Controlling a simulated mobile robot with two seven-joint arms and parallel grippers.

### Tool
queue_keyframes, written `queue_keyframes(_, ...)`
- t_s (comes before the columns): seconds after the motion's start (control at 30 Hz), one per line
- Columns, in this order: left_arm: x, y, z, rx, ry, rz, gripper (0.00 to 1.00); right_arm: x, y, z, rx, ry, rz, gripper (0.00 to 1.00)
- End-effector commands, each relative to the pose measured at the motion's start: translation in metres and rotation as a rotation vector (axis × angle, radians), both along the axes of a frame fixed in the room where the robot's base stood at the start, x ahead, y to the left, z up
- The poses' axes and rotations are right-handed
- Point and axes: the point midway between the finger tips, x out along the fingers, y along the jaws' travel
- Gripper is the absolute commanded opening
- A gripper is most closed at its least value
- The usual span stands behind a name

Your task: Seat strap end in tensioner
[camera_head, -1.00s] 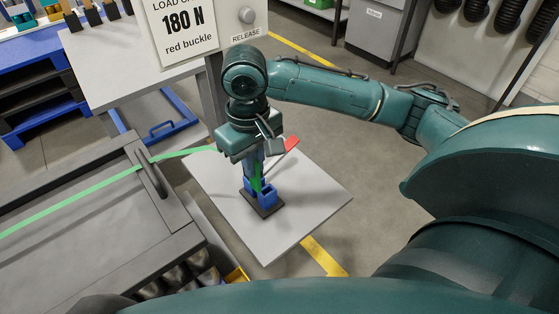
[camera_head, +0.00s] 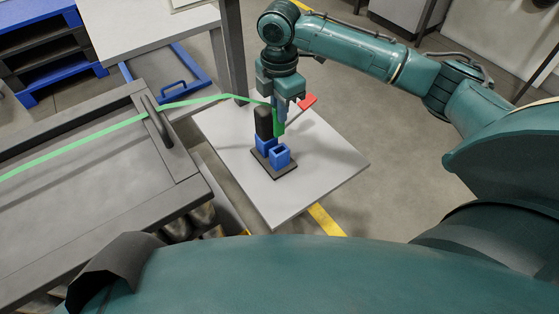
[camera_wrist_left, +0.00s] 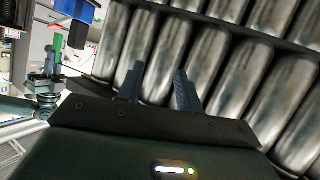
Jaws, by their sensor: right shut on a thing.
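The right gripper is shut on the strap, whose end (camera_head: 279,128) hangs down below the fingers. The tensioner (camera_head: 278,155) has blue blocks and an upright black lever (camera_head: 264,122) on a dark base. The strap end hangs above and slightly right of the blue blocks, seemingly apart from them. My left gripper (camera_wrist_left: 157,88) shows in the left wrist view with its fingers apart and nothing between them.
The tensioner stands on a light grey plate (camera_head: 325,170). A red piece (camera_head: 308,102) shows just behind the right gripper. A grey post (camera_head: 234,50) rises behind the plate. Rows of metal cylinders (camera_wrist_left: 215,55) lie beyond my left gripper. The plate's right half is clear.

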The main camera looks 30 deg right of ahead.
Motion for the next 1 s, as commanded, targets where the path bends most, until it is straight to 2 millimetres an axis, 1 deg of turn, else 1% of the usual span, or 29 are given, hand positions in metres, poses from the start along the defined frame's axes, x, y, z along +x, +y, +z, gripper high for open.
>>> queue_keyframes(0.17, 0.001, 0.001, -0.002, 0.000, -0.009, 0.004, 0.36, 0.001, -0.001, -0.017, -0.001, 0.002, 0.033, 0.00)
queue_keyframes(0.33, 0.000, 0.004, -0.002, 0.002, -0.022, 0.010, 0.36, 0.001, -0.001, -0.045, -0.001, 0.003, 0.032, 0.00)
queue_keyframes(0.53, -0.002, 0.005, 0.000, 0.002, -0.030, 0.013, 0.36, 0.001, -0.001, -0.065, -0.001, 0.001, 0.031, 0.00)
queue_keyframes(0.73, -0.002, 0.007, -0.001, 0.006, -0.048, 0.016, 0.36, 0.000, -0.001, -0.098, -0.001, 0.002, 0.032, 0.00)
queue_keyframes(0.8, -0.002, 0.007, 0.002, 0.005, -0.057, 0.018, 0.36, 0.001, -0.001, -0.102, -0.002, 0.000, 0.032, 0.00)
queue_keyframes(0.9, -0.003, 0.007, 0.006, 0.003, -0.064, 0.019, 0.36, 0.001, -0.001, -0.102, -0.002, -0.001, 0.032, 0.00)
queue_keyframes(1.0, -0.003, 0.007, 0.006, 0.003, -0.063, 0.019, 0.36, 0.001, -0.001, -0.101, -0.002, -0.001, 0.032, 0.00)
